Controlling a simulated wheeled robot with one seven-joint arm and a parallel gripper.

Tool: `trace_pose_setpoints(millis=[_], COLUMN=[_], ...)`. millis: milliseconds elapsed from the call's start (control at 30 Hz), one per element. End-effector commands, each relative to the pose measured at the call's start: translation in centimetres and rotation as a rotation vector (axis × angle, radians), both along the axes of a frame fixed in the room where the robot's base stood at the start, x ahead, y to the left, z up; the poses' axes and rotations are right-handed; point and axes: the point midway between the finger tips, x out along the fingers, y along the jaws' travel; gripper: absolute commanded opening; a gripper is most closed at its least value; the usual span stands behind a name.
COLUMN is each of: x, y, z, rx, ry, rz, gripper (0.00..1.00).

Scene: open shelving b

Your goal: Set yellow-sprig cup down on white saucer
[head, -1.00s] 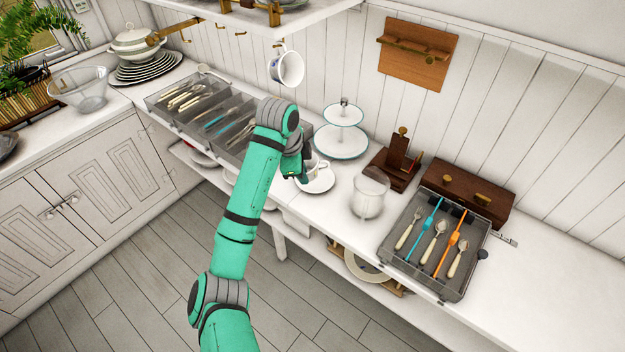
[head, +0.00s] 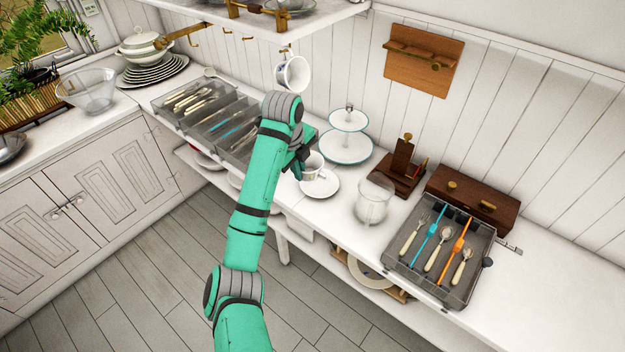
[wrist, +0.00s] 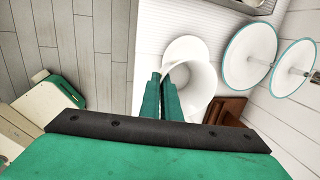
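A white cup (head: 313,165) is at my gripper's fingertips, over the left part of the white saucer (head: 322,189) on the counter. Its yellow sprig cannot be made out. In the wrist view the cup (wrist: 200,88) opens towards the camera and hides part of the saucer (wrist: 184,47). My gripper (wrist: 162,98) has its two green fingers close together at the cup's left side, with the cup's gripped part hidden between them. The cup looks nearly upright and slightly above the saucer; whether they touch is hidden.
A two-tier stand (head: 346,148) is behind the saucer, and a glass jar (head: 372,203) is close to its right. A cutlery tray (head: 465,283) lies farther right. A patterned cup (head: 292,74) hangs above my arm. The counter at far right is clear.

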Motion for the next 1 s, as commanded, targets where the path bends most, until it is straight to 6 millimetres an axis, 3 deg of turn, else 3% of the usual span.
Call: trace_pose_setpoints(millis=[233, 400, 567, 800, 1000], x=[1.9, 4.1, 5.4, 6.3, 6.2], y=[-1.4, -2.3, -3.0, -3.4, -3.4], z=[-1.1, -4.0, -5.8, -6.9, -9.5], rx=[-0.004, -0.001, 0.000, 0.000, -0.001], ry=[0.003, 0.004, 0.001, 0.000, 0.002], rz=[-0.001, 0.000, 0.000, 0.000, 0.002], gripper=[0.00, 0.00, 0.00, 0.00, 0.00])
